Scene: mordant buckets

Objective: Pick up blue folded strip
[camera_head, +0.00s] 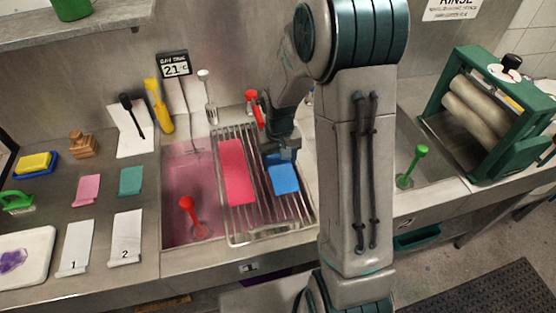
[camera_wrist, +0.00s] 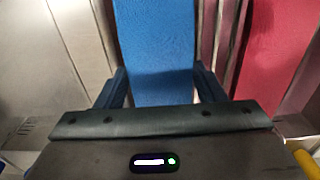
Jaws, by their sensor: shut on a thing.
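The blue folded strip (camera_head: 284,179) is on or just above the wire rack (camera_head: 233,239) over the sink, at the rack's right side. I cannot tell whether it touches the bars. My gripper (camera_head: 283,155) is at the strip's far end and is shut on it. In the wrist view the blue strip (camera_wrist: 155,50) runs up from between the two fingers of my gripper (camera_wrist: 160,88). Its gripped end is hidden by the gripper body.
A red-pink strip (camera_head: 236,172) lies on the rack just left of the blue one. A red-handled plunger (camera_head: 190,210) stands in the pink sink basin (camera_head: 180,165). A green plunger (camera_head: 414,163) and a green roller machine (camera_head: 480,110) are at right. Cards and small cloths lie on the left counter.

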